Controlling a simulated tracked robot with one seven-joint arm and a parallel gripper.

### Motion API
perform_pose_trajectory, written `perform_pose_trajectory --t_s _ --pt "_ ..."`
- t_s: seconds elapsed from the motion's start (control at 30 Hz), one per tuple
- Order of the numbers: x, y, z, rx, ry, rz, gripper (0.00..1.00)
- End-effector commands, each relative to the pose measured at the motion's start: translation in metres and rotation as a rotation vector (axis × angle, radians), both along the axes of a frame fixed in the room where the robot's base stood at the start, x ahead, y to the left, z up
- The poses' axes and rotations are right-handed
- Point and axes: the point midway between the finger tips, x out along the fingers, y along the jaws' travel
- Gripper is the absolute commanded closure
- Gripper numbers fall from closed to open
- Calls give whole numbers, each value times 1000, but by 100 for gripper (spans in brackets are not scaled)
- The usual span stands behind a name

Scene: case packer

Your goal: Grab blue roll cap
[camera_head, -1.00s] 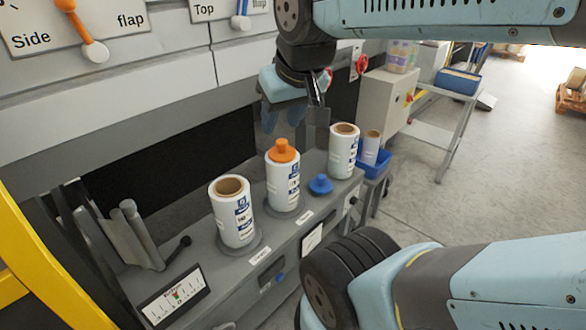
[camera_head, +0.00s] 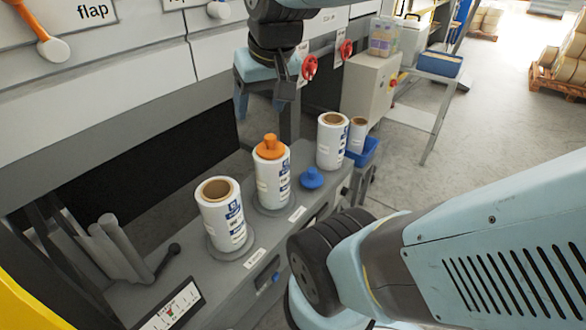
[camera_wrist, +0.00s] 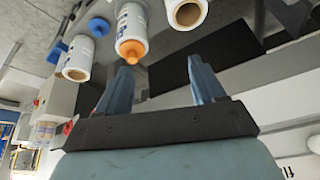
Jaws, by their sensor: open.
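The blue roll cap (camera_head: 312,178) sits on the grey shelf, to the right of the roll with the orange cap (camera_head: 271,147). In the wrist view the blue cap (camera_wrist: 98,27) is at the upper left, beyond the left finger. My gripper (camera_head: 262,108) hangs above and behind the rolls, open and empty, apart from the blue cap. In the wrist view its two fingers (camera_wrist: 162,88) are spread wide, with the orange cap (camera_wrist: 131,50) near the left fingertip.
White rolls stand on the shelf at left (camera_head: 222,222) and right (camera_head: 331,142) of the capped roll. A blue bin (camera_head: 365,152) holds a smaller roll at the shelf's far end. A black lever knob (camera_head: 174,249) stands at left. Red valve handles (camera_head: 309,67) are behind the gripper.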

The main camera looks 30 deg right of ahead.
Motion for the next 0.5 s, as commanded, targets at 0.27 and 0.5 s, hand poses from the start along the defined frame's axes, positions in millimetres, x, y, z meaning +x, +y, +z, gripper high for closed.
perform_pose_trajectory --t_s 0.27,0.5 --pt "44 -22 -40 124 183 -184 31" --pt "77 -50 -80 261 316 -345 31"
